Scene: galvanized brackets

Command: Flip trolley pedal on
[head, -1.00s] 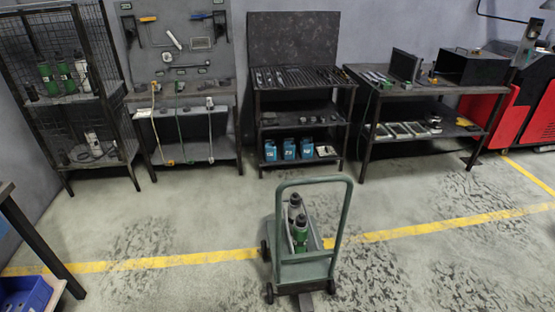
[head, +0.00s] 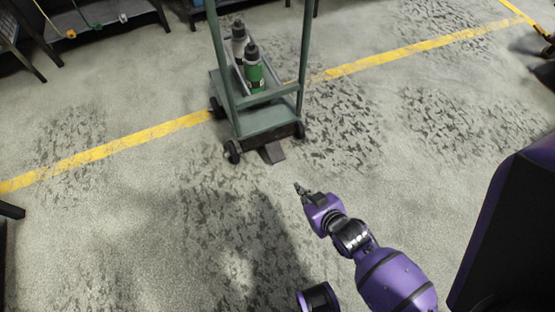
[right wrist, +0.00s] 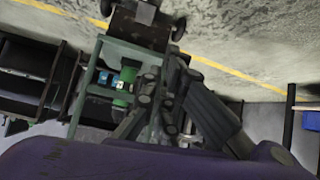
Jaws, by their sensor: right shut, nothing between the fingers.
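The green trolley (head: 268,118) stands upright on its wheels near the top middle of the head view. It also shows upside down in the right wrist view (right wrist: 96,75). Its dark pedal (head: 272,153) sticks out low at the near end, close to the floor; in the right wrist view the pedal (right wrist: 146,12) is near the top edge. My right gripper (head: 298,187) is shut and empty, in front of the pedal and a little right of it, apart from it. It shows dark in the right wrist view (right wrist: 160,85). My left gripper is out of view.
Bottles, one with a green body (head: 253,75), stand in the trolley. A yellow floor line (head: 130,143) runs behind the pedal. Shelving legs (head: 28,63) stand at the upper left. The floor around the trolley's near end is clear.

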